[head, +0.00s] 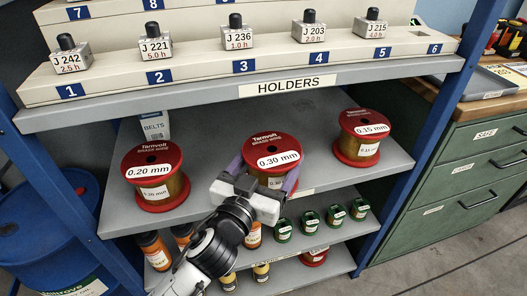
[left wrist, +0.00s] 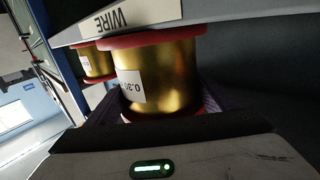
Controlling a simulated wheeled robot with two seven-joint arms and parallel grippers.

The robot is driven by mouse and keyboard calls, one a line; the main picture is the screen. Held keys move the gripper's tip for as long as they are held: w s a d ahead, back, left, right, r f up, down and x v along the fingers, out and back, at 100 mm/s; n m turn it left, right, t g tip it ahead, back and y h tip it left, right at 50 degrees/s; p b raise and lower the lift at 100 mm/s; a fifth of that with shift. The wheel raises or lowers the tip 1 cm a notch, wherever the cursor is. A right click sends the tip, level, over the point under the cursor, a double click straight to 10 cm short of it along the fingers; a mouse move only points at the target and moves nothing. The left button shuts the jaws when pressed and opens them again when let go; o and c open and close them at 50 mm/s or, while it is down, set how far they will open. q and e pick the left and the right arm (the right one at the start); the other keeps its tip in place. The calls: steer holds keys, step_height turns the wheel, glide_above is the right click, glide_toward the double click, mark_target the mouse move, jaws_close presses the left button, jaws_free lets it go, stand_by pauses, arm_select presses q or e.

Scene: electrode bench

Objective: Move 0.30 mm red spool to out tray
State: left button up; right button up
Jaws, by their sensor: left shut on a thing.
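The 0.30 mm red spool (head: 271,150) has red flanges and brass wire. It is upright at the middle shelf, between two similar spools. My left gripper (head: 263,172) reaches it from the front, with one dark purple finger on each side, and is shut on it. In the left wrist view the spool (left wrist: 160,75) sits between the fingers, its label partly seen. I cannot tell whether its base touches the shelf. My right gripper is not in view. A shallow grey tray (head: 487,84) lies on the cabinet at the right; I cannot read its label as the out tray.
The 0.20 mm spool (head: 155,175) stands left and the 0.15 mm spool (head: 361,137) right on the same shelf (head: 318,150). The HOLDERS shelf edge (head: 345,80) is above. Small green spools (head: 310,222) are below. Blue posts (head: 432,120) flank the rack.

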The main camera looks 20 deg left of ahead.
arm_select(q)
steer(key=shift+s+d+f, duration=0.1)
steer(key=shift+s+d, duration=0.65)
steer(key=shift+s, duration=0.25)
steer(key=o, duration=2.2)
steer(key=shift+c, duration=0.2)
steer(key=s+a+b, duration=0.1)
steer(key=s, duration=0.9)
steer(key=shift+a+b, duration=0.2)
steer(key=shift+b, duration=0.15)
